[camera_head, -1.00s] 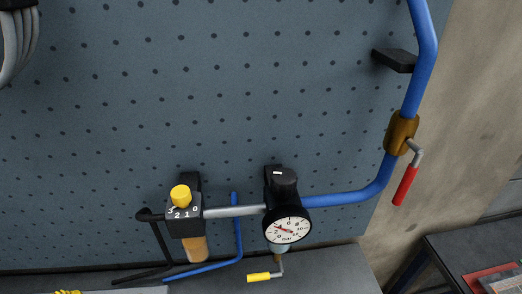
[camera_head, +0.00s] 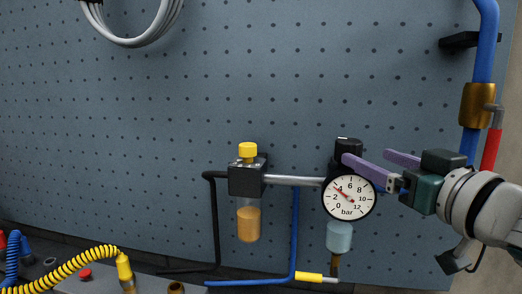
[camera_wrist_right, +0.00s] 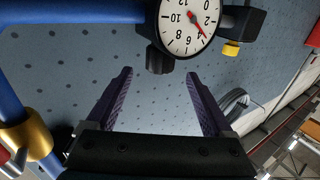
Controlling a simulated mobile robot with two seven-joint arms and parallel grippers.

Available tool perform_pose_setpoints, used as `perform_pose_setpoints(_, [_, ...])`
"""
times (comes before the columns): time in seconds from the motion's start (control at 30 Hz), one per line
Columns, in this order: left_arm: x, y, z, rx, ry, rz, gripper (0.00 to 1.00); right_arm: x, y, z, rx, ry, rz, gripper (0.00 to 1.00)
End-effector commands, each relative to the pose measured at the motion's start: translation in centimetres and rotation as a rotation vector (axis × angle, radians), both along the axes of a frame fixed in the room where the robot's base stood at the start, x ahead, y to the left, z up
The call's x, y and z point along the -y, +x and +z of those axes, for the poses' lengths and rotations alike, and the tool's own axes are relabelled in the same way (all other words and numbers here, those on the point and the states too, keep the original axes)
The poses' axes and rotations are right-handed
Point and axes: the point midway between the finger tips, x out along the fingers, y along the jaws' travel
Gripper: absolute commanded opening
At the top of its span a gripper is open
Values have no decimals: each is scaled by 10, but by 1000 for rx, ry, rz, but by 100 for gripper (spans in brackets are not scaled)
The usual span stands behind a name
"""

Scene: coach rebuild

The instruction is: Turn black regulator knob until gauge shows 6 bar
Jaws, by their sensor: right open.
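The black regulator knob (camera_head: 348,147), with a small white mark on top, sits above the round white gauge (camera_head: 348,212). The gauge's red needle points close to 4 bar. My right gripper (camera_head: 366,157) is open, with purple fingers reaching in from the right at knob height. Its near fingertip overlaps the knob's lower part in the head view. In the right wrist view, the knob (camera_wrist_right: 159,60) lies just ahead of the gap between the fingertips (camera_wrist_right: 159,73), with nothing held; contact cannot be told. The gauge (camera_wrist_right: 188,24) appears upside down there. My left gripper is not in view.
A yellow-capped lubricator (camera_head: 248,180) hangs left of the gauge on the same metal pipe. A brass valve (camera_head: 477,104) with a red lever and blue pipe stands right, close to my arm. A yellow-handled drain valve (camera_head: 310,277) is below. Pegboard (camera_head: 270,80) lies behind.

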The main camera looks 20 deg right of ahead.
Motion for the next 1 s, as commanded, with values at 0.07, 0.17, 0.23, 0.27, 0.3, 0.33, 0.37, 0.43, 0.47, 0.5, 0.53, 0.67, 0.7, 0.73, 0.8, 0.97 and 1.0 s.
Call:
perform_pose_setpoints(0.07, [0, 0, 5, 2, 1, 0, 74, 1, 15, 3, 2, 0, -2, 86])
perform_pose_setpoints(0.17, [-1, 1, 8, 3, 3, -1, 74, 2, 32, 3, 2, 0, -2, 86])
perform_pose_setpoints(0.23, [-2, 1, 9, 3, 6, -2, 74, 3, 44, 2, 1, 0, -2, 86])
perform_pose_setpoints(0.27, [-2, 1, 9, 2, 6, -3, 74, 3, 48, 2, 1, 0, -2, 86])
perform_pose_setpoints(0.3, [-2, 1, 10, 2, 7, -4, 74, 2, 53, 2, 0, 0, 0, 86])
perform_pose_setpoints(0.33, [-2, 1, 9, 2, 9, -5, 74, 3, 57, 1, 0, 0, -1, 86])
perform_pose_setpoints(0.37, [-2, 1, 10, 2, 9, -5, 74, 3, 60, 1, 0, 0, -2, 86])
perform_pose_setpoints(0.43, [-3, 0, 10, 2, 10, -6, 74, 3, 66, 0, -1, 1, -2, 86])
perform_pose_setpoints(0.47, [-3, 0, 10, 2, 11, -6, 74, 3, 68, 0, 0, 2, -1, 86])
perform_pose_setpoints(0.5, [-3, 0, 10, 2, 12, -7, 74, 3, 70, 0, -1, 1, 0, 86])
perform_pose_setpoints(0.53, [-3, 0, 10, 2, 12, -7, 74, 3, 71, 0, -1, 1, 0, 86])
perform_pose_setpoints(0.67, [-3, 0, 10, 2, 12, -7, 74, 3, 74, -1, -2, 0, 0, 86])
perform_pose_setpoints(0.7, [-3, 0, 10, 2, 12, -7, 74, 3, 74, -1, -2, 0, 0, 86])
perform_pose_setpoints(0.73, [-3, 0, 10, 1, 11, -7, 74, 3, 74, -1, -2, 0, 0, 86])
perform_pose_setpoints(0.8, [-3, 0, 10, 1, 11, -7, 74, 3, 74, -1, -2, 0, 0, 86])
perform_pose_setpoints(0.97, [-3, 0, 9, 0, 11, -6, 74, 3, 74, -1, -2, 0, 0, 75])
perform_pose_setpoints(1.0, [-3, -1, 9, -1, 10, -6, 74, 3, 74, -1, -2, 0, 0, 70])
